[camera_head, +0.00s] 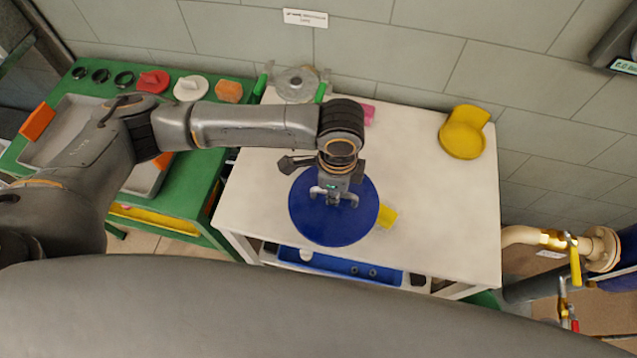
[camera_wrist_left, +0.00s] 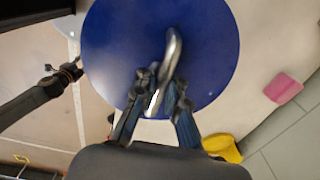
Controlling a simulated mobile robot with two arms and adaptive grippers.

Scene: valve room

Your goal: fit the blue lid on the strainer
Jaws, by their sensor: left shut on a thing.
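The blue lid (camera_head: 307,218) is a large round disc over the white table's middle. In the left wrist view the lid (camera_wrist_left: 115,50) shows a curved metal handle (camera_wrist_left: 174,45). My left gripper (camera_head: 334,198) points down at the lid's centre and is shut on this handle; its fingers (camera_wrist_left: 163,98) also show in the wrist view. I cannot tell whether the lid touches the table. A round grey metal body (camera_head: 296,84), apparently the strainer, stands at the table's back edge between green uprights, behind my left forearm. My right gripper is not in view.
The white table (camera_head: 430,220) is clear on its right, except for a yellow curved holder (camera_head: 463,132) at the back. A yellow block (camera_head: 387,216) lies beside the lid, and a pink piece (camera_head: 369,114) lies behind my wrist. A green bench (camera_head: 205,165) stands left; valved pipes (camera_head: 560,240) are right.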

